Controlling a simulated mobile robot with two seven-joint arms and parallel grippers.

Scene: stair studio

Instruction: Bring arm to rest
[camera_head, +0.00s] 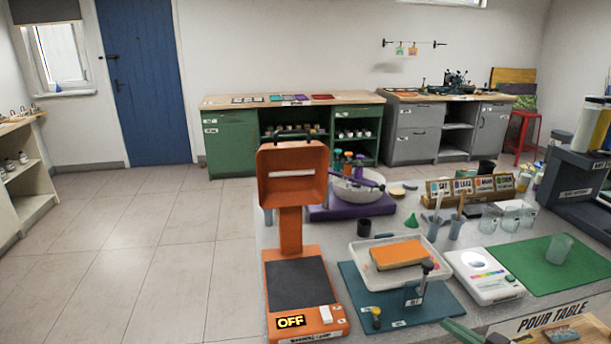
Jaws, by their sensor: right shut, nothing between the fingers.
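Only a small dark shape at the bottom edge, right of centre, looks like the tip of my right gripper (497,339). It is low in front of the table, near a green strip-shaped piece (462,332). The rest of it is cut off by the frame. It is shut, and I see nothing held in it. My left gripper is not in view.
The grey table (385,212) holds an orange lamp stand (291,232) reading OFF, a white tray (365,262) with an orange block, a white scale (485,277) and a green mat (540,268). Open tiled floor (150,250) lies to the left.

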